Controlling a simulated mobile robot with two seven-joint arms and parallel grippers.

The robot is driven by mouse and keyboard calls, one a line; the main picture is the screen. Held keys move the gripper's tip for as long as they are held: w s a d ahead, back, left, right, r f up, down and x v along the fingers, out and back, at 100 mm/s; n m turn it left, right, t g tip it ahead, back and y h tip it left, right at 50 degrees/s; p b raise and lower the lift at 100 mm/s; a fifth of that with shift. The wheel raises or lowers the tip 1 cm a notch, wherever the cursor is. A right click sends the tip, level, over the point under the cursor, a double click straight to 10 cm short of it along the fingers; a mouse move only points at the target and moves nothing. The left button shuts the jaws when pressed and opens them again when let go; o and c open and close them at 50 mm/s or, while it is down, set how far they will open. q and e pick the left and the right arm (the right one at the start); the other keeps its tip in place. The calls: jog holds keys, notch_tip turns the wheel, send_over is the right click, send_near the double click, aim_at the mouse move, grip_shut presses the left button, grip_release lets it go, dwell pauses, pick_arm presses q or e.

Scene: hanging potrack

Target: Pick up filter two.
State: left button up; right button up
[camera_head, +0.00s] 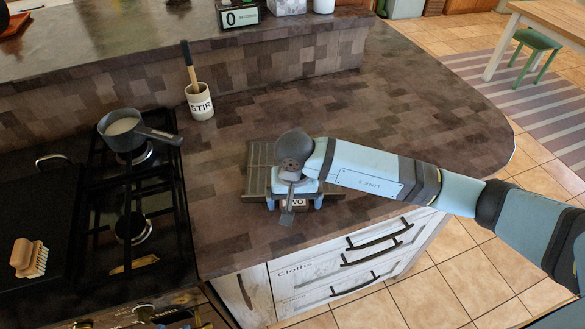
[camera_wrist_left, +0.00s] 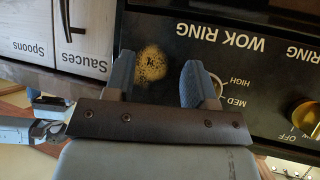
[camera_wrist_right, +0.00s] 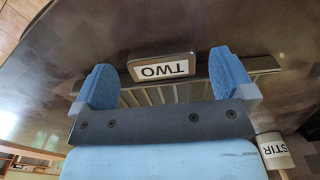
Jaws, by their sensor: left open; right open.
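Filter two (camera_head: 259,162) is a dark grey slatted filter lying on the counter. Its label tab reading TWO (camera_head: 293,203) points to the counter's front edge. My right gripper (camera_head: 294,199) is above the filter and hides part of it. My left gripper (camera_wrist_left: 158,72) is open and empty in front of the stove's control panel, in the left wrist view.
The stove (camera_head: 93,213) with a saucepan (camera_head: 122,124) is on the left, with a brush (camera_head: 29,258) on its dark plate. A STIR pot (camera_head: 201,103) stands behind the filter. A raised ledge (camera_head: 180,45) runs along the back. The counter right of my arm is clear.

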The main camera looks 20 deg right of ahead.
jog(key=shift+f, duration=0.8)
jog(key=c, duration=1.2)
pick_arm(q)
jog(key=shift+r, duration=0.2)
pick_arm(e)
jog(key=shift+o, duration=0.2)
jog(key=shift+r, duration=0.1)
